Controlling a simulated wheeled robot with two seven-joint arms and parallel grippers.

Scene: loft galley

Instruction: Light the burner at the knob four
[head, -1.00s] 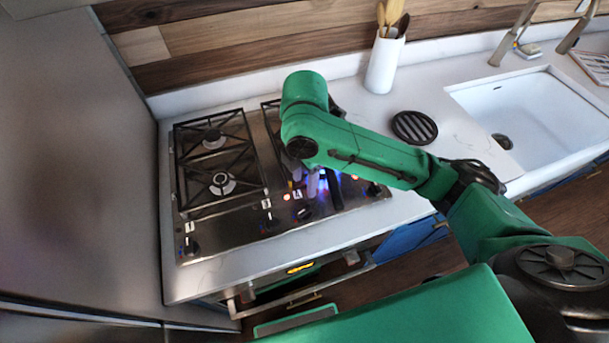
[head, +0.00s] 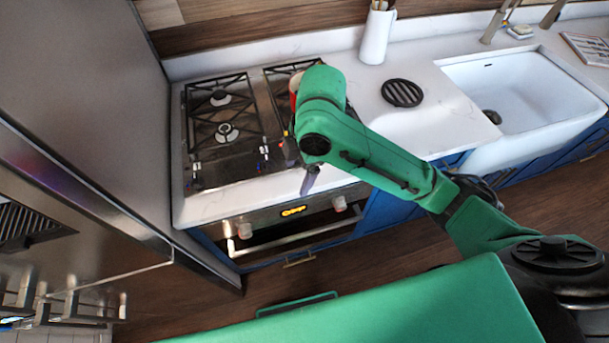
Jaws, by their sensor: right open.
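The gas cooktop (head: 240,175) is a steel plate with black grates, set in the white counter. Its front-left knob (head: 195,180) and another dark knob (head: 264,160) show along the front. More of the knob row to the right is behind my right arm, and I cannot make out knob four. The left burners (head: 226,132) show no flame; the right burners are mostly hidden. My right gripper (head: 310,181) is open and points down near the cooktop's front edge, with nothing visible between its fingers. My left gripper is out of view.
The oven front with a lit orange display (head: 294,211) and a bar handle (head: 290,238) is below. A black round trivet (head: 402,93), a white utensil crock (head: 376,35) and a sink (head: 520,90) are to the right. A tall steel panel (head: 90,80) bounds the left.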

